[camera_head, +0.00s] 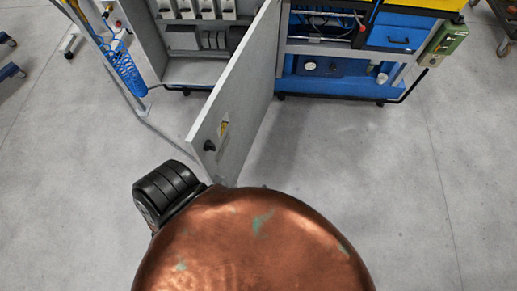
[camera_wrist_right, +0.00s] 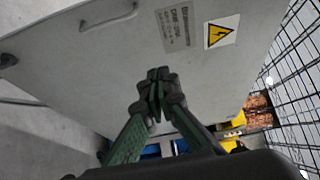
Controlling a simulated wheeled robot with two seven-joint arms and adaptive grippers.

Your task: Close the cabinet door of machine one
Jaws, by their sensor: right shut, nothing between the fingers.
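The cabinet door (camera_head: 236,100) of the machine is a flat grey panel. In the head view it stands wide open, swung out toward me from the grey cabinet (camera_head: 203,70). A black knob (camera_head: 209,145) and a small yellow mark show near its free edge. In the right wrist view the door (camera_wrist_right: 100,75) fills much of the picture, with a handle (camera_wrist_right: 108,18), a text label and a yellow warning sign (camera_wrist_right: 220,34). My right gripper (camera_wrist_right: 158,82) is shut and empty in front of this panel; contact cannot be told. My left gripper is not in view.
Electrical parts line the open cabinet's inside. To its right stands a blue machine (camera_head: 335,88) on castors, with a green control box (camera_head: 446,40). A blue coiled hose (camera_head: 122,68) hangs at left. Grey floor (camera_head: 400,190) is free at right. A wire mesh (camera_wrist_right: 295,70) shows in the wrist view.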

